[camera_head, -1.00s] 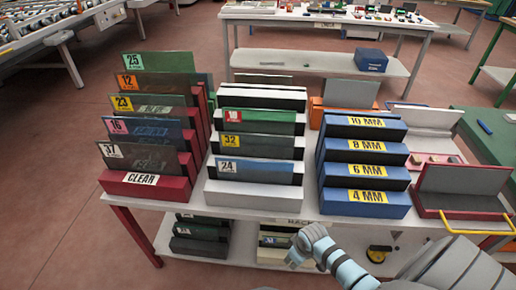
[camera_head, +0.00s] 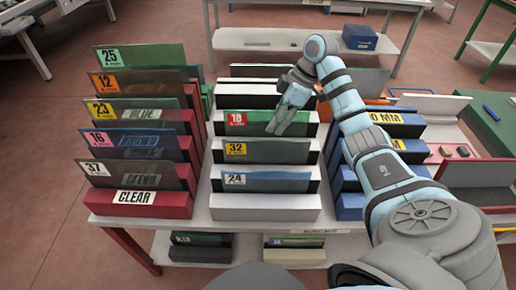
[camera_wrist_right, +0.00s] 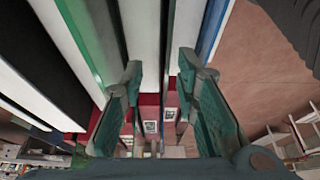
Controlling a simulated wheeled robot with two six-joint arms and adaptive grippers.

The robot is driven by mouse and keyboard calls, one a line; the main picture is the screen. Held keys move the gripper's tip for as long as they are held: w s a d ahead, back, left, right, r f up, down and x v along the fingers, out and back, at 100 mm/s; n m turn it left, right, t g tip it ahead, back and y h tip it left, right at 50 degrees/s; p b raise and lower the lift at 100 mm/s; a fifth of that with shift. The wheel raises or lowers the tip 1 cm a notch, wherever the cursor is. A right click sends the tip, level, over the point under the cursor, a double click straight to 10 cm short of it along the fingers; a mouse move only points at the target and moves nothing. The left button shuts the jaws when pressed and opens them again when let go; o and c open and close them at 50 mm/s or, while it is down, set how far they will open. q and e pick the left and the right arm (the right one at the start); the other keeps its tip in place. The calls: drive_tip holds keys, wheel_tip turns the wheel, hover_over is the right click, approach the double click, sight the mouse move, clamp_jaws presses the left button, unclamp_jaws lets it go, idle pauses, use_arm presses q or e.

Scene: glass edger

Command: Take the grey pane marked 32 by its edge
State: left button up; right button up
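The pane marked 32 (camera_head: 275,153) stands upright in the middle white rack, with a yellow label at its left end. It looks dark greenish grey. It stands behind the pane marked 24 (camera_head: 275,181) and in front of the green pane marked 18 (camera_head: 259,125). My right gripper (camera_head: 286,119) is over the right part of pane 18, behind pane 32, fingers pointing down. In the right wrist view its fingers (camera_wrist_right: 162,82) are spread with no pane held. I cannot tell pane 32 apart in that view. My left gripper is out of view.
A red rack (camera_head: 137,203) with several labelled panes stands close on the left. Blue racks (camera_head: 349,207) stand on the right, partly behind my right arm. A lower shelf holds more racks. A back table (camera_head: 262,38) carries a blue box (camera_head: 362,37).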

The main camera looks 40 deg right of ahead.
sight(268, 141)
drive_tip(key=x, duration=0.8)
drive_tip(key=shift+s+a+f+b, duration=0.1)
drive_tip(key=shift+s+f+b, duration=0.1)
drive_tip(key=shift+s+b, duration=0.15)
drive_tip(key=shift+f, duration=0.25)
drive_tip(key=shift+s+r, duration=0.2)
drive_tip(key=shift+s, duration=0.05)
drive_tip(key=shift+c, duration=0.5)
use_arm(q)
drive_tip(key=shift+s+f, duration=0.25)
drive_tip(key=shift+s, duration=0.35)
use_arm(e)
clamp_jaws()
